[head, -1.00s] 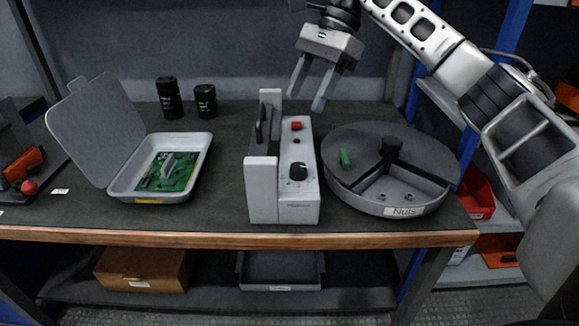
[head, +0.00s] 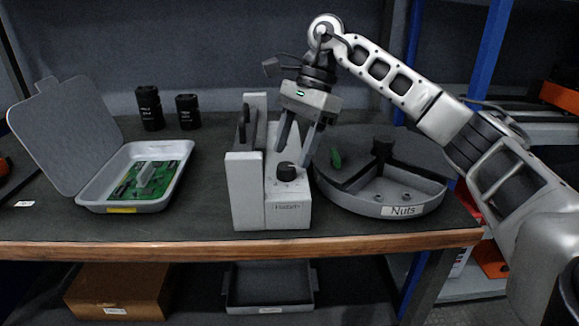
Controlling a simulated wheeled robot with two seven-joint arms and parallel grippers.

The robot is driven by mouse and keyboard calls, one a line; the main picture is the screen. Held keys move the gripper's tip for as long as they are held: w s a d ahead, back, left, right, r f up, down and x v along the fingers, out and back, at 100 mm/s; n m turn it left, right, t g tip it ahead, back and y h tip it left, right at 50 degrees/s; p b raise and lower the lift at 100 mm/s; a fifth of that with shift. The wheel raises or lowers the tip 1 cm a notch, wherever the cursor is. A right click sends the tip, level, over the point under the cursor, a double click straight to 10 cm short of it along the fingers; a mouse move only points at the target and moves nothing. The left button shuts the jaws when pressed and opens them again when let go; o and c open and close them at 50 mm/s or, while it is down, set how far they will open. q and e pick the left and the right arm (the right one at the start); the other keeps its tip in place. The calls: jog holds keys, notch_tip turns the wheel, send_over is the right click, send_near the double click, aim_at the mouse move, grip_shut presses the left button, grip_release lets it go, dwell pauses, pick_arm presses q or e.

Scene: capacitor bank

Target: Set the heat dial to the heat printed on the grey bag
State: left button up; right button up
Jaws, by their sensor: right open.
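The heat dial is a black round knob (head: 286,172) on the sloping top of a pale sealer-like machine (head: 245,190) in the middle of the bench. A pale mark shows by the knob, but its setting is too small to read. My right gripper (head: 291,158) is open and points down, its two fingertips just above and around the far side of the knob. I cannot tell whether they touch it. I cannot make out a grey bag or a printed heat. My left gripper is not in view.
A round divided tray marked "Nuts" (head: 402,211) stands close on the right of the machine. An open grey case (head: 150,207) with a green circuit board (head: 148,180) lies left. Two black cylinders (head: 149,108) stand behind. Bench between case and machine is clear.

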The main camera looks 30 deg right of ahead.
aim_at(286, 171)
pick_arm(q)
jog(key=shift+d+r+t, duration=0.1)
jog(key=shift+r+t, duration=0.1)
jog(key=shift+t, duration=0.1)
pick_arm(e)
jog(key=shift+x, duration=1.4)
jog(key=c, duration=1)
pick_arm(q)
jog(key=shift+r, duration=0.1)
